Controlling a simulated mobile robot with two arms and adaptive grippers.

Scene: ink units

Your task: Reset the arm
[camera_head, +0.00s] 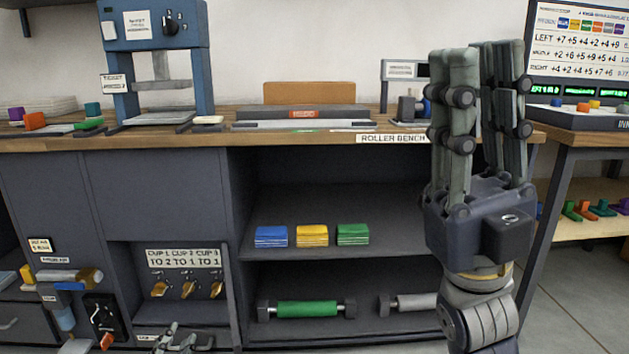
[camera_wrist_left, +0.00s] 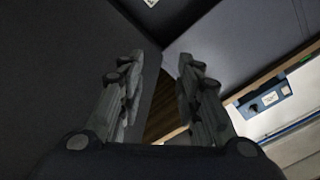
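My right gripper (camera_head: 480,60) stands large at the right of the head view, its fingers pointing up. Its two grey fingers look parallel and apart, seen at an angle, with nothing visible between them. My left gripper (camera_head: 176,338) shows only in part at the bottom edge of the head view, in front of the lower cabinet. In the left wrist view its two fingers (camera_wrist_left: 159,75) are spread apart with an empty gap between them. Most of the left arm is out of view.
A workbench (camera_head: 290,139) spans the view, with a blue press (camera_head: 155,35) on it. Shelves below hold blue, yellow and green stacks (camera_head: 312,236) and a green roller (camera_head: 307,309). Another table (camera_head: 585,138) stands at the right, with grey floor (camera_head: 575,285) below.

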